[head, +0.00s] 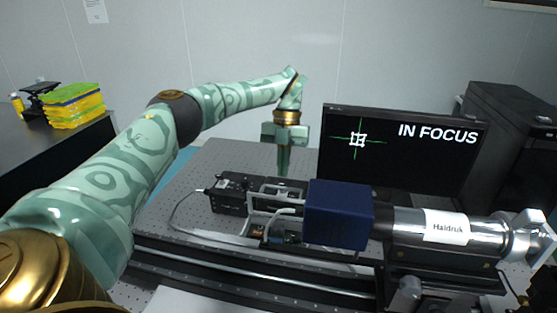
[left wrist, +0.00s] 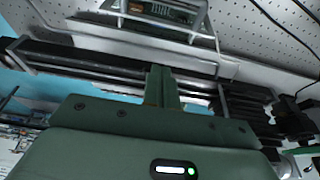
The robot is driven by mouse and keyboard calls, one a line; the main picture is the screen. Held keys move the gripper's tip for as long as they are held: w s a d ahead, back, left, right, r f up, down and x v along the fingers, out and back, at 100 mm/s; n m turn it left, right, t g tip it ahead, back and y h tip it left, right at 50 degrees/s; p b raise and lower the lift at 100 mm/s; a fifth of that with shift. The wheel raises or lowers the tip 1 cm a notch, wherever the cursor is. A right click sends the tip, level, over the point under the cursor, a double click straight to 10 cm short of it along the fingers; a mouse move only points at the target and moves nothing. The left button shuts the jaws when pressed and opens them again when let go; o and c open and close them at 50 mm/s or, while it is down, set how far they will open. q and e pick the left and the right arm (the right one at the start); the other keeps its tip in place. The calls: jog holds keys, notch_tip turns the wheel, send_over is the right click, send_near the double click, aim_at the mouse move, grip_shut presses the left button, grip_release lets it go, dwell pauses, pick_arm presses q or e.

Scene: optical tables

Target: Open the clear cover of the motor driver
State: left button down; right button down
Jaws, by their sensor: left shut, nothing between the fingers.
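My left gripper (head: 283,170) points straight down behind the low black equipment on the optical table. It is shut and empty. A low unit with a circuit board (head: 290,238) and a pale, see-through frame (head: 262,222) stands left of the blue block; it looks like the motor driver with its clear cover. In the left wrist view, a circuit board (left wrist: 160,10) inside a pale frame (left wrist: 140,28) shows at the top, beyond my shut fingers (left wrist: 161,84). The fingers appear apart from it. I cannot tell the cover's exact position. My right gripper is not in view.
A blue block (head: 338,215) and a silver cylinder labelled Haldruk (head: 448,228) stand to the right. A black box (head: 232,192) with a cable is at left. A monitor (head: 400,150) reading IN FOCUS stands behind. The perforated table (head: 180,200) is clear at left.

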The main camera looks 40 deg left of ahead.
pick_arm(q)
jog(key=s+d+r+p, duration=0.1)
jog(key=s+d+r, duration=0.3)
jog(key=s+d, duration=0.2)
jog(key=shift+s+r, duration=0.25)
jog(key=shift+s, duration=0.45)
